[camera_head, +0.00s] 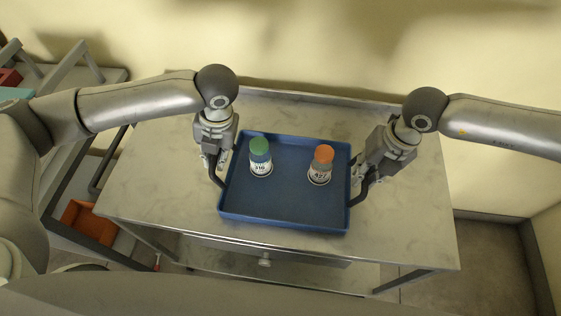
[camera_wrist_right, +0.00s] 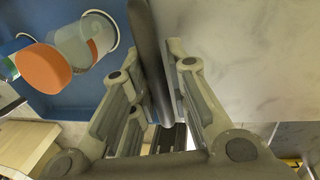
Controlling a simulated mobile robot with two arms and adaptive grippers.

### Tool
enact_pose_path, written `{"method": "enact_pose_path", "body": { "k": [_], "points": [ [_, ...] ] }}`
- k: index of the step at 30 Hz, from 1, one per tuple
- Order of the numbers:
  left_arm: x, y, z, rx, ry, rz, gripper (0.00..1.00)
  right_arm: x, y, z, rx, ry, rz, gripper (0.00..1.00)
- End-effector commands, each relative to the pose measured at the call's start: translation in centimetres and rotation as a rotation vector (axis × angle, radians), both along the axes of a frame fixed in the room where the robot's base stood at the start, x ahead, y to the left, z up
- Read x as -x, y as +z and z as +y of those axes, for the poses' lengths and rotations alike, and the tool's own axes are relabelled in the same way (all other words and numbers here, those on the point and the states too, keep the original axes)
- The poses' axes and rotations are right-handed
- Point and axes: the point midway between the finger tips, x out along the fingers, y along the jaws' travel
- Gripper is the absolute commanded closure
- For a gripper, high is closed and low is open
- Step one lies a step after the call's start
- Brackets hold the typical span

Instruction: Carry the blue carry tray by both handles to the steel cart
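The blue carry tray (camera_head: 285,207) is level over the top of the steel cart (camera_head: 160,180); I cannot tell whether it touches the surface. A green-capped bottle (camera_head: 260,158) and an orange-capped bottle (camera_head: 320,166) stand upright in it. The orange-capped one also shows in the right wrist view (camera_wrist_right: 44,68). My left gripper (camera_head: 215,165) is at the dark handle on the tray's left side and appears shut on it. My right gripper (camera_head: 363,180) is at the right handle; in the wrist view its fingers (camera_wrist_right: 158,85) close in on both sides of the dark handle (camera_wrist_right: 146,40).
The cart top is bare left and right of the tray and has a raised back edge (camera_head: 310,97). A wall stands behind. At the left is a grey rack with an orange bin (camera_head: 88,222). Floor (camera_head: 490,260) shows at the right.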

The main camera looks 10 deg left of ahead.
Motion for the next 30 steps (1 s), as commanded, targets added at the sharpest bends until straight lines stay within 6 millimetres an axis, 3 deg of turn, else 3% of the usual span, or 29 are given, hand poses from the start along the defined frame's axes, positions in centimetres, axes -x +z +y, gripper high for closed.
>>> {"method": "enact_pose_path", "body": {
  "k": [4, 16, 30],
  "points": [
    [0.0, 0.1, 0.1, -0.002, 0.002, 0.001, 0.66, 0.0, 0.0, -0.1, 0.002, -0.003, 0.002, 0.66],
    [0.0, 0.9, -0.3, 0.005, -0.001, -0.002, 0.66, 0.0, 0.1, 0.1, -0.003, 0.000, 0.001, 0.66],
    [-0.1, 9.8, -2.1, 0.003, -0.002, -0.004, 0.66, 0.0, 0.1, 0.1, -0.004, 0.001, 0.001, 0.66]
  ]
}}
